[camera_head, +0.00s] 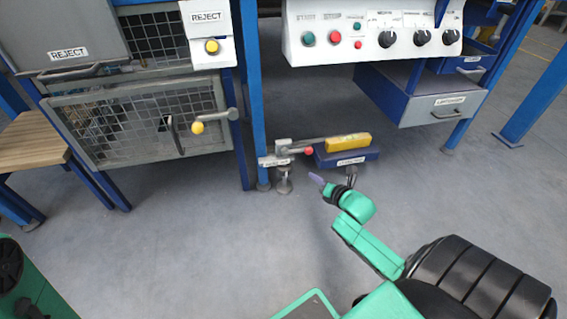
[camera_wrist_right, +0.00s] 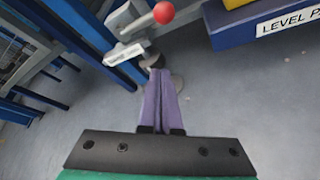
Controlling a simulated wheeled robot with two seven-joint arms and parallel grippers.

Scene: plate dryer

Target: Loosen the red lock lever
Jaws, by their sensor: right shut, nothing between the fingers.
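The red lock lever shows as a red ball knob (camera_head: 309,151) on a metal arm at a small grey clamp low on the blue post. In the right wrist view the red knob (camera_wrist_right: 163,12) is at the top, above the grey clamp block (camera_wrist_right: 125,54). My right gripper (camera_head: 316,178) has its purple fingers together and empty, a little below the knob in the head view. In the right wrist view its fingertips (camera_wrist_right: 160,73) are apart from the knob. My left gripper is not in view.
A yellow pedal (camera_head: 348,142) sits on a blue plate (camera_head: 346,157) right of the lever. A blue post (camera_head: 252,90) stands behind the clamp. A mesh reject door (camera_head: 140,120) with a yellow-knobbed handle is at the left. The floor in front is clear.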

